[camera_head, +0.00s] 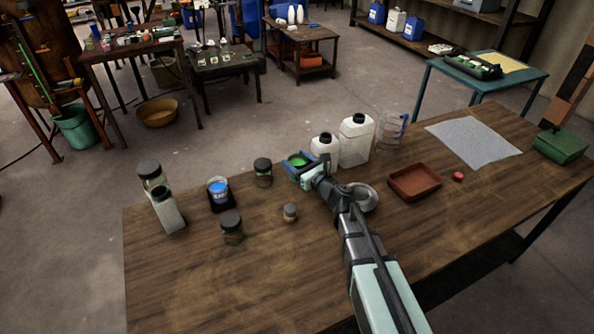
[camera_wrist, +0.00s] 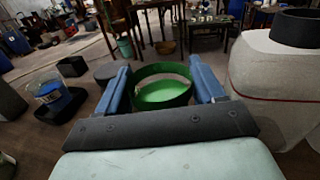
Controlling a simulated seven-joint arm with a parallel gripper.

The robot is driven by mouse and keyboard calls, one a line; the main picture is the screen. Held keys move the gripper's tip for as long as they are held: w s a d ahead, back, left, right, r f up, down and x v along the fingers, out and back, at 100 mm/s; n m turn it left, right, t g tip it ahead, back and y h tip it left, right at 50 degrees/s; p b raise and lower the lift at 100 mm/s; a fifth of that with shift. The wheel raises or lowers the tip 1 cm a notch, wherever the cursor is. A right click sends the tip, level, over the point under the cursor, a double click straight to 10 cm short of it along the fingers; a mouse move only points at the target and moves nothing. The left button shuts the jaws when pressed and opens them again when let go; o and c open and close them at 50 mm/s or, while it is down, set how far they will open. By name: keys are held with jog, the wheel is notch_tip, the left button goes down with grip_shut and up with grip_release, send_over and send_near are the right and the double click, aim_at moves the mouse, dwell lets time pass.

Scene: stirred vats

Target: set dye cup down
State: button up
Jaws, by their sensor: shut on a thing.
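A green cup (camera_head: 299,159) with bright green dye in it is between the blue fingers of my gripper (camera_head: 301,166), near the back edge of the wooden table. In the wrist view the green cup (camera_wrist: 162,95) looks upright, with a blue finger on each side. My gripper is shut on it. The cup's base is hidden, so I cannot tell whether it touches the table. A cup of blue dye (camera_head: 218,187) stands in a black holder (camera_head: 222,204) to the left; it also shows in the wrist view (camera_wrist: 50,90).
White bottles (camera_head: 355,142) stand close right of my gripper. Dark-lidded jars (camera_head: 263,173) stand to the left and in front. A brown tray (camera_head: 414,183), a red cap (camera_head: 458,176), a grey cloth (camera_head: 473,142) and a green box (camera_head: 560,146) lie right. The table's front left (camera_head: 190,285) is clear.

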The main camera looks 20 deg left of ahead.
jog(key=shift+f, duration=1.85)
jog(key=o, duration=1.1)
jog(key=shift+f, duration=0.1)
jog(key=shift+o, duration=0.2)
jog(key=shift+s+d, duration=0.15)
jog(key=shift+d, duration=0.05)
jog(key=v, duration=0.7)
